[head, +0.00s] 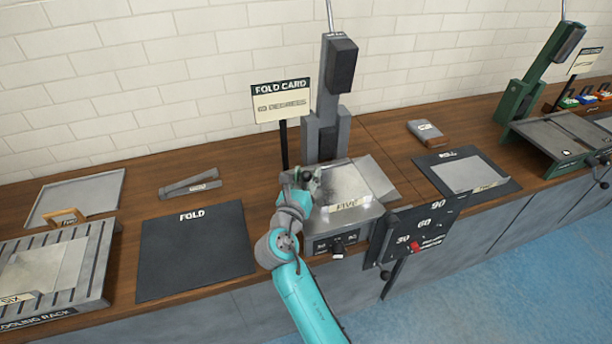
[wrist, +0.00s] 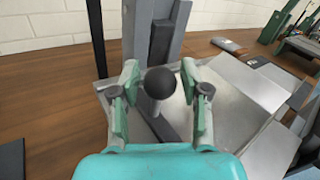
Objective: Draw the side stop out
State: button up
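A grey bending machine (head: 345,220) stands at the counter's middle, with a metal sheet labelled FIVE (head: 345,190) on its bed. A black ball knob (wrist: 159,83) on a pale stem rises at the bed's left side in the wrist view; it looks like the side stop's handle. My gripper (wrist: 160,82) is around this knob, one finger on each side, with small gaps visible. It also shows in the head view at the bed's left edge (head: 303,181), where my wrist hides much of the stop.
A dial plate (head: 415,235) marked 30, 60 and 90 with a red pointer hangs at the machine's right front. A FOLD CARD sign (head: 282,100) and grey column (head: 327,130) stand behind. A dark FOLD mat (head: 195,250) lies left, a cooling rack (head: 95,265) farther left.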

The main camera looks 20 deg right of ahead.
grip_shut()
jog(key=shift+a, duration=1.8)
jog(key=shift+o, duration=2.4)
grip_release()
jog(key=shift+a, duration=0.1)
jog(key=v, duration=1.2)
